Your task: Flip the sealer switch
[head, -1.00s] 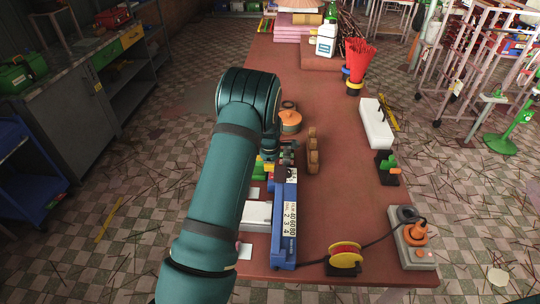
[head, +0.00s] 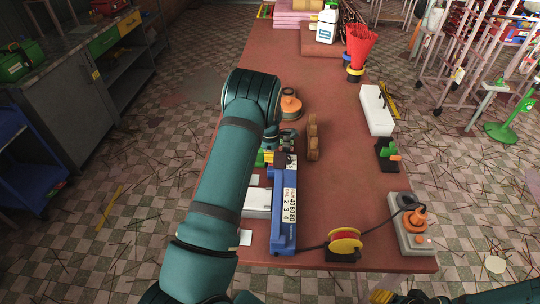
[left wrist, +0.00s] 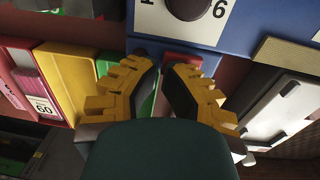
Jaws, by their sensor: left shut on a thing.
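The blue sealer (head: 284,228) lies lengthwise on the near left part of the table, with a white number label on top. My left gripper (head: 270,157) is at its far end, mostly hidden by my own arm. In the left wrist view, the yellow fingers of this gripper (left wrist: 165,66) are close together just below the blue sealer panel (left wrist: 240,22) and its dark knob (left wrist: 188,6). They are shut on a small red part, apparently the sealer switch (left wrist: 183,59), largely hidden by the fingers. My right gripper (head: 382,296) barely shows at the bottom edge.
A reel (head: 345,241) and a grey box with an orange plug (head: 413,226) stand near the front, joined by a cable. Brown rounded blocks (head: 312,140) stand beside the sealer's far end.

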